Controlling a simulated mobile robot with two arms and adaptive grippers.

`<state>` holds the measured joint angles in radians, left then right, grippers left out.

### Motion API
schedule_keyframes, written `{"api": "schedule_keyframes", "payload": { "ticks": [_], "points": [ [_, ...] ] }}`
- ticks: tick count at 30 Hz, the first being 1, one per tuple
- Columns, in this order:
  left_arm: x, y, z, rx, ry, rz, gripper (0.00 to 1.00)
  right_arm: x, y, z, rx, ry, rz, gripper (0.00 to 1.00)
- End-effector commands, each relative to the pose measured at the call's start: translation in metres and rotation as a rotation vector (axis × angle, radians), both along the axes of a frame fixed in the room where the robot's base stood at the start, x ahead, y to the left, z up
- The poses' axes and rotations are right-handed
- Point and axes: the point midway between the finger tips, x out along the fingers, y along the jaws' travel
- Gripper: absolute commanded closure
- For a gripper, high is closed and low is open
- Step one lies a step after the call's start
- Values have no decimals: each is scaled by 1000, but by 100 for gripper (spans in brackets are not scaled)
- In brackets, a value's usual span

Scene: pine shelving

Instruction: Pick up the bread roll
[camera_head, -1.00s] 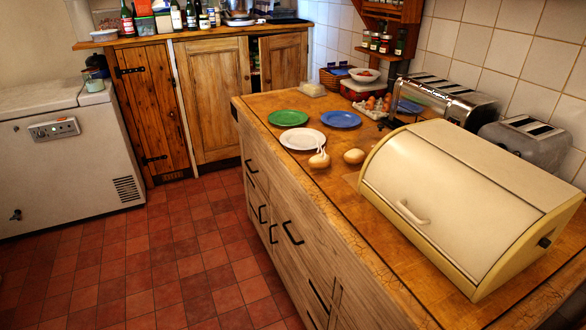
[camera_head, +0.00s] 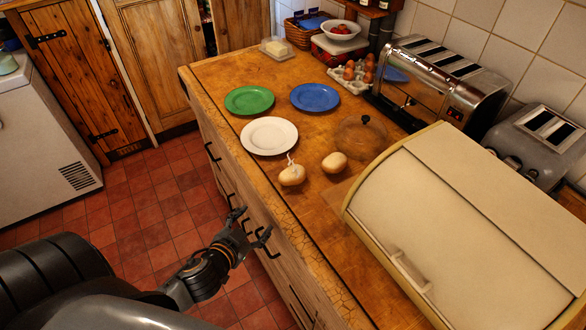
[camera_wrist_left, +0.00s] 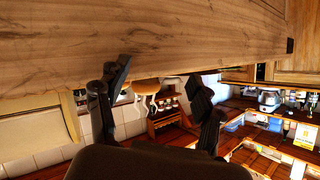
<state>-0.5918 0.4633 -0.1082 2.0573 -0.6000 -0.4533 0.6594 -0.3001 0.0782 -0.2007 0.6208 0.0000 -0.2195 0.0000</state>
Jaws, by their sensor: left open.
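Two small tan, rounded things lie on the wooden counter. The plain oval one (camera_head: 335,162) looks like a bread roll. The other (camera_head: 292,175), to its left, has thin white strands on top, and I cannot tell for sure what it is. My left gripper (camera_head: 252,224) is open and empty beside the drawer front, below the counter's edge and short of both. In the left wrist view my open fingers (camera_wrist_left: 160,88) show with the wooden front close by; I cannot make out the roll there. My right gripper is not in view.
A white plate (camera_head: 269,136), green plate (camera_head: 249,100) and blue plate (camera_head: 315,97) lie behind. A clear lid with a dark knob (camera_head: 365,119) is close behind the roll. The cream bread bin (camera_head: 460,230) stands right. Toasters (camera_head: 440,85) and eggs (camera_head: 352,75) stand farther back.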

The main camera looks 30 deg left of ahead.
Motion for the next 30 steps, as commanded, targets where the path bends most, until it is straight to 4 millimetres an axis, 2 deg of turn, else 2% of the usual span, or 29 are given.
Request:
{"api": "schedule_keyframes", "payload": {
  "ticks": [1,3,7,11,21,30],
  "points": [
    [2,-4,26,-2,-39,-16,33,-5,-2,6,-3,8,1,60],
    [6,-11,53,-3,-93,-48,33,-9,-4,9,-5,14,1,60],
    [12,-20,71,-8,-149,-109,33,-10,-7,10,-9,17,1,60],
    [25,-22,71,-11,-160,-120,33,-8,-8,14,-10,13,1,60],
    [78,-23,55,-11,-157,-118,33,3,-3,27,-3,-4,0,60],
    [97,-24,48,-11,-155,-118,33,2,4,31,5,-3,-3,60]
  ]
}}
